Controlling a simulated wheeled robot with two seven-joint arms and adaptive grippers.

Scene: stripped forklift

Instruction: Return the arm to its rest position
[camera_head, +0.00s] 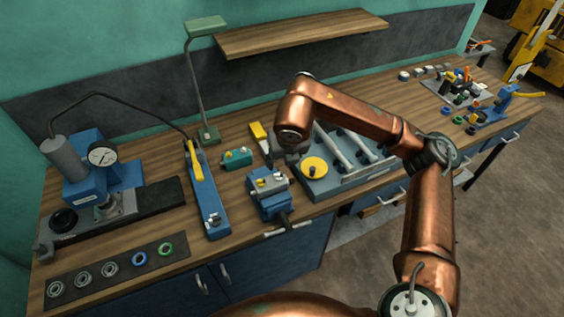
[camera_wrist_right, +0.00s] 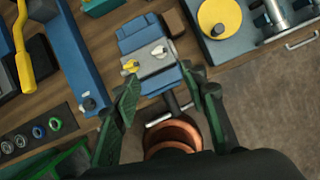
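My right arm (camera_head: 365,118) comes in from the lower right in the head view, bends at a dark elbow joint, and reaches left over the workbench. Its wrist (camera_head: 292,125) points down above the bench. The gripper below it is mostly hidden by the wrist in that view. In the right wrist view my right gripper (camera_wrist_right: 160,78) has its two green fingers spread apart. Nothing is held between them. The blue vise (camera_wrist_right: 150,65) shows below and beyond the fingertips; it also shows in the head view (camera_head: 268,193). My left gripper is not in view.
A grey tray (camera_head: 345,180) with cylinders and a yellow disc lies under the forearm. A blue press with gauge (camera_head: 103,170), a blue lever tool (camera_head: 208,205) and a lamp (camera_head: 203,90) stand left. A shelf (camera_head: 300,35) hangs behind.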

